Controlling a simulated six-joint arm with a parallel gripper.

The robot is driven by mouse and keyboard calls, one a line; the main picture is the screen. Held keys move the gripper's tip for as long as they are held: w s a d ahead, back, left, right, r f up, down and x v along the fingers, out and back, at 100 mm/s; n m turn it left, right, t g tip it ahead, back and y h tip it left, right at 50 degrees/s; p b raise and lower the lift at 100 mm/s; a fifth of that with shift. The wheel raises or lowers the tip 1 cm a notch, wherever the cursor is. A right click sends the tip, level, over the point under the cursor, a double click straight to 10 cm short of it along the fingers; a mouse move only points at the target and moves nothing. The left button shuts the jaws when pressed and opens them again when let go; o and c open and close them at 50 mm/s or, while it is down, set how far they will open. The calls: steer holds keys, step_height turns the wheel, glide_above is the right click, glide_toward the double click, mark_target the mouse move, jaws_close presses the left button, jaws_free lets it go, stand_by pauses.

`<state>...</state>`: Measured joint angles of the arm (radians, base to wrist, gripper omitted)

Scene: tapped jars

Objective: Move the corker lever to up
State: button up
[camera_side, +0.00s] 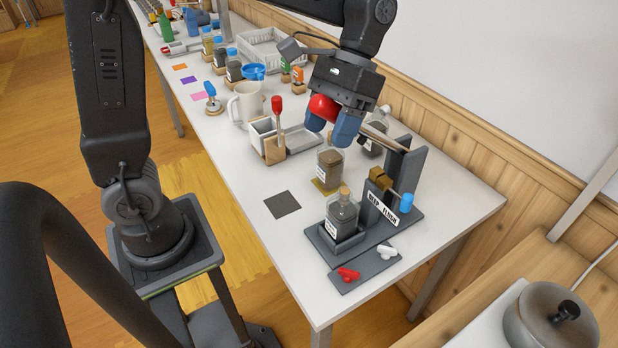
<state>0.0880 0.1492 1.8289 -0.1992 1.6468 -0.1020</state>
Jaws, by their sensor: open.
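The corker is a dark grey stand with an upright post (411,175) at the right end of the table. Its lever (378,133) runs from the post top up and left in the picture, toward a red ball knob (323,107). My gripper (333,127) is open, pointing down, with its blue fingertips by the red knob. I cannot tell whether they touch it. The gripper hides part of the lever. A corked jar with dark contents (342,215) stands upright in the holder on the corker's base. A brass block (380,180) and blue knob (406,203) are on the stand.
A jar (329,170) stands left of the post, another (375,140) behind. A wooden block with a red-handled piece (276,125) and a mug (247,103) are further left. A pad with red (348,275) and white (387,252) pieces lies in front.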

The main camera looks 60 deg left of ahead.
steer(key=s+f+t, duration=0.4)
steer(key=f+t, duration=0.1)
steer(key=f, duration=0.6)
steer(key=shift+s+m+t, duration=0.15)
steer(key=shift+m+t, duration=0.15)
steer(key=shift+t, duration=0.1)
steer(key=shift+f, duration=0.1)
step_height(320, 180, up, 16)
steer(key=a, duration=0.2)
step_height(320, 180, down, 13)
steer(key=d, duration=0.2)
steer(key=shift+s, duration=0.15)
steer(key=shift+f, duration=0.1)
jaws_close()
